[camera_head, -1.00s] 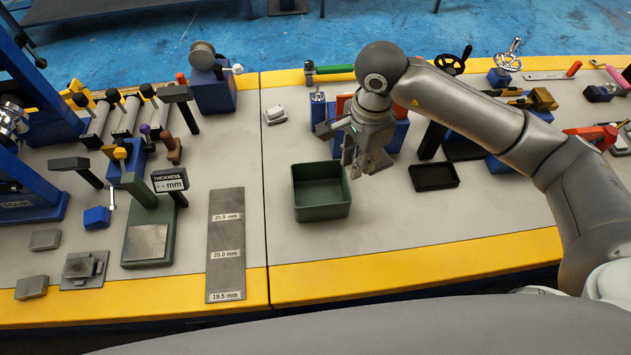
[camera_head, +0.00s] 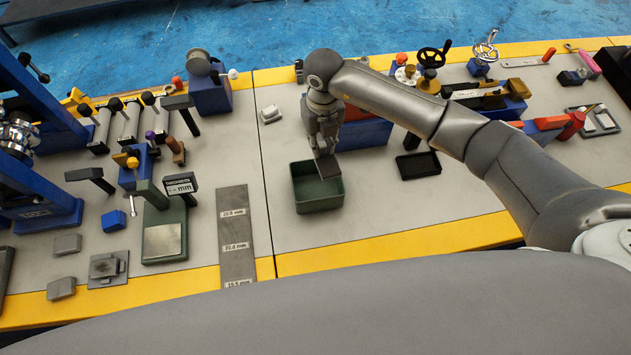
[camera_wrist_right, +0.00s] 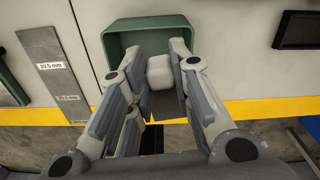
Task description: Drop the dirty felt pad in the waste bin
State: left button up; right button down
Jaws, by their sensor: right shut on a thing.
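The waste bin is most likely the open green box (camera_head: 318,203) on the bench, left of my arm; it also shows at the top of the wrist view (camera_wrist_right: 118,42). My right gripper (camera_head: 326,145) points down over the bin's back part. It is shut on the felt pad, a dark flat piece (camera_head: 328,168) below the fingers. In the wrist view a pale rounded block (camera_wrist_right: 160,72) and a dark patch show between my fingers (camera_wrist_right: 160,95). The pad appears above the bin opening; its exact height is unclear. My left gripper is not in view.
A shallow black tray (camera_head: 418,165) lies right of the bin. A blue block (camera_head: 365,134) stands behind it. A small pale block (camera_head: 270,114) lies at the back left. A grey step plate (camera_head: 234,228) lies left. Bench in front of the bin is clear.

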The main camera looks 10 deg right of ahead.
jog(key=shift+w+a+m, duration=0.1)
jog(key=shift+a+m, duration=0.05)
jog(key=shift+m, duration=0.55)
jog(key=shift+f, duration=0.15)
notch_tip(320, 180, down, 6)
jog(key=b, duration=0.3)
jog(key=shift+b, duration=0.4)
jog(key=c, duration=1.2)
grip_release()
